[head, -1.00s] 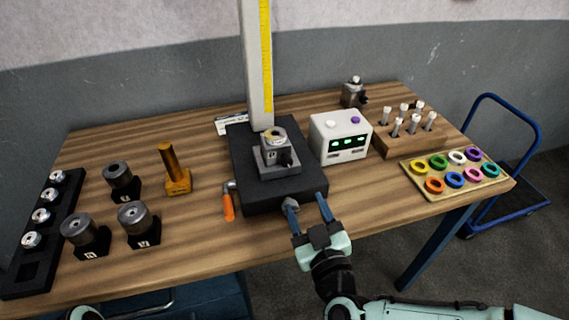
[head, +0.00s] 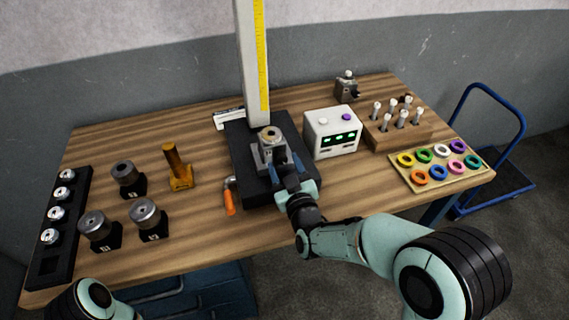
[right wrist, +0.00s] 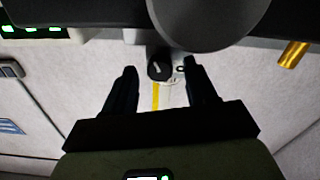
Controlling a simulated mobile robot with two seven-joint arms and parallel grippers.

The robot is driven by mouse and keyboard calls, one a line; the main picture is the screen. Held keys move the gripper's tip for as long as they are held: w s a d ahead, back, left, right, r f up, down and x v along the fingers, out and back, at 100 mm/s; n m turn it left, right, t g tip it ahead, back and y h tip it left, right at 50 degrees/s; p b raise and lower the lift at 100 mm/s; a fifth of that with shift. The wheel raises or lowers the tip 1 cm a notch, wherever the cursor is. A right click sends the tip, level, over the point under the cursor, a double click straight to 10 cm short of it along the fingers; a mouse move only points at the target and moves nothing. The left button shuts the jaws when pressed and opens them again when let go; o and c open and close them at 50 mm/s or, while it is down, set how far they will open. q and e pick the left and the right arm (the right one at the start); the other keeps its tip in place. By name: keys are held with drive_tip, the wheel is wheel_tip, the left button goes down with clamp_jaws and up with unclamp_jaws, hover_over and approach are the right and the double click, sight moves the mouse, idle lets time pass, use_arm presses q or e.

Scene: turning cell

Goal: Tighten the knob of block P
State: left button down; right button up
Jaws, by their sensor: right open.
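A grey metal block (head: 266,150) with a round top stands on the black platform (head: 247,180) at the foot of the tall column. I cannot read its letter, so I cannot tell whether it is block P. My right gripper (head: 284,164) is open at the front of this block, with its blue fingers partly hiding it. In the right wrist view a small black knob (right wrist: 158,70) with a white mark lies ahead of the gripper (right wrist: 160,78), between the two fingers. I see no contact with it. My left gripper is not in view; only part of my left arm shows.
A similar block (head: 346,88) stands at the back right. The white box (head: 317,142) with green displays is close right of the platform. A yellow post (head: 173,160) and several dark cylinders stand farther left.

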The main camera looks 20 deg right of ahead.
drive_tip(key=shift+w, duration=0.3)
clamp_jaws()
drive_tip(key=c, duration=1.1)
unclamp_jaws()
drive_tip(key=shift+f+b, duration=0.1)
drive_tip(key=shift+b, duration=0.3)
drive_tip(key=shift+o, duration=0.2)
drive_tip(key=m+b, duration=0.3)
drive_tip(key=b, duration=0.1)
drive_tip(key=shift+d+f, duration=0.1)
drive_tip(key=shift+f, duration=0.05)
drive_tip(key=shift+r+m+b, duration=0.2)
drive_tip(key=shift+m+b, duration=0.6)
drive_tip(key=shift+m, duration=0.3)
